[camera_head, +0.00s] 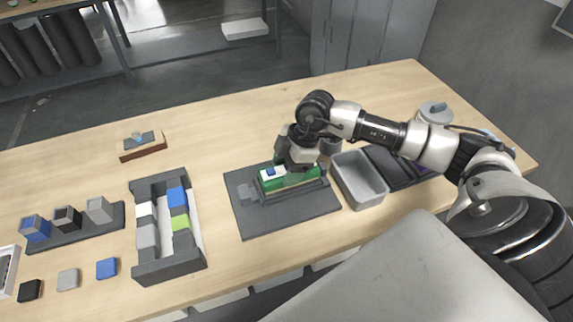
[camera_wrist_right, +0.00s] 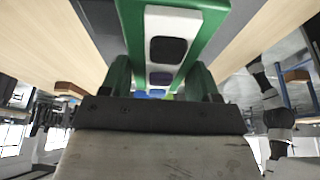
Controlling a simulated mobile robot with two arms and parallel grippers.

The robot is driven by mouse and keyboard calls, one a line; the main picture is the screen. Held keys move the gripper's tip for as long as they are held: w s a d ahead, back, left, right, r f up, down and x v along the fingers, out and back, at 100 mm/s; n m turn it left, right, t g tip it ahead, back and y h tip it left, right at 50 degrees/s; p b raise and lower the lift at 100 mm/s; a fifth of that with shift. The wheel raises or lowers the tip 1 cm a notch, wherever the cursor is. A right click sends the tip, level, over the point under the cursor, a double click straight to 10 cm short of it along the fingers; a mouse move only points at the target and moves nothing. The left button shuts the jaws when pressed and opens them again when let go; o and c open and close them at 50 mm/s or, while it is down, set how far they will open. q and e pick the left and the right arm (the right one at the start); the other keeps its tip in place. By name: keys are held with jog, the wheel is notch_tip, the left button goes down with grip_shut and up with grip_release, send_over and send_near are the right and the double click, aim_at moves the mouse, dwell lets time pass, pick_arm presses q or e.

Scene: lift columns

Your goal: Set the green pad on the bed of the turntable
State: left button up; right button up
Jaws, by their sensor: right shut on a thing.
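A long green pad (camera_head: 306,175) with a white strip and dark squares on top is at the dark fixture on the grey base plate (camera_head: 268,223), which I take to be the turntable. My right gripper (camera_head: 298,170) points down over it and is shut on it. In the right wrist view the pad (camera_wrist_right: 202,43) runs away between my fingers, with a black and a navy square on the strip. The gripper hides part of the pad and fixture, and I cannot tell whether the pad touches the bed. My left gripper is not in view.
A dark tray (camera_head: 170,268) with coloured blocks, one lime green, stands to the left. Farther left are a rack of cubes (camera_head: 75,236) and loose square pads. A grey bin (camera_head: 358,180) stands close right of the plate. The back of the table is mostly clear.

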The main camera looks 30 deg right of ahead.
jog(key=shift+f, duration=0.55)
dwell(1.1)
jog(key=o, duration=1.4)
notch_tip(320, 180, up, 7)
jog(key=p, duration=0.6)
jog(key=shift+r, duration=0.1)
